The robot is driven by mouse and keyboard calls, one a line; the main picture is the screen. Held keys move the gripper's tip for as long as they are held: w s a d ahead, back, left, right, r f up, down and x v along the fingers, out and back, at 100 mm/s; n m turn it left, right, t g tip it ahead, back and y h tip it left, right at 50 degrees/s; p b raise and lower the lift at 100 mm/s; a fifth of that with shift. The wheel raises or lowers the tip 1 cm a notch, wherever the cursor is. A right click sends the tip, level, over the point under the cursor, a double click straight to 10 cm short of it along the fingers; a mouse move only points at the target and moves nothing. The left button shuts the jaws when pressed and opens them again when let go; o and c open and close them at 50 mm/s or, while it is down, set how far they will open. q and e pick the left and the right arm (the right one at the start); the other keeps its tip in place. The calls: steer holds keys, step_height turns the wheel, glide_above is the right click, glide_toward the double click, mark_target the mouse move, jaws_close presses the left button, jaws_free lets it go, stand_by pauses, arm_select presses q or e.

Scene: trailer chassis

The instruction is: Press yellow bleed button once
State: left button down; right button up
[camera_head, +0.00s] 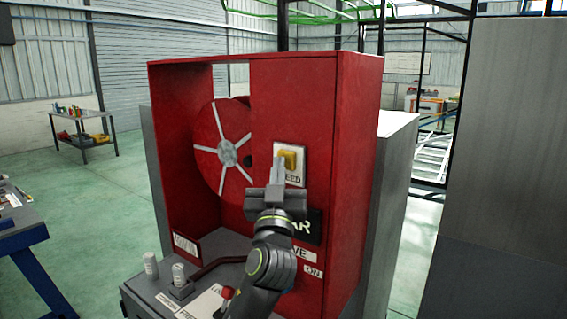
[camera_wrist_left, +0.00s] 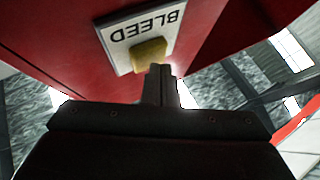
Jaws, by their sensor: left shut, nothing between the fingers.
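The yellow bleed button (camera_head: 289,159) sits on a pale plate (camera_head: 291,177) on the front of the red cabinet (camera_head: 318,110). In the left wrist view the yellow button (camera_wrist_left: 149,52) shows on the plate marked "BLEED" (camera_wrist_left: 172,20), upside down. My left gripper (camera_head: 279,172) is shut and empty, its fingertips just below the button in the head view. In the left wrist view the closed fingers (camera_wrist_left: 160,75) are close beside the button; I cannot tell whether they touch it. My right gripper is not in view.
A red reel (camera_head: 222,140) with grey spokes sits in the cabinet's open left bay. Below is a grey ledge (camera_head: 160,300) with two pale knobs and a red-tipped lever (camera_head: 227,293). A grey panel (camera_head: 510,150) stands at right. A blue-legged workbench (camera_head: 22,240) is at left.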

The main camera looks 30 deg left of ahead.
arm_select(q)
steer(key=shift+w, duration=0.1)
stand_by(0.5)
steer(key=shift+s, duration=0.85)
steer(key=s, duration=0.1)
steer(key=s+p, duration=0.1)
steer(key=s, duration=0.3)
steer(key=shift+a, duration=0.25)
steer(key=shift+f, duration=0.1)
stand_by(0.4)
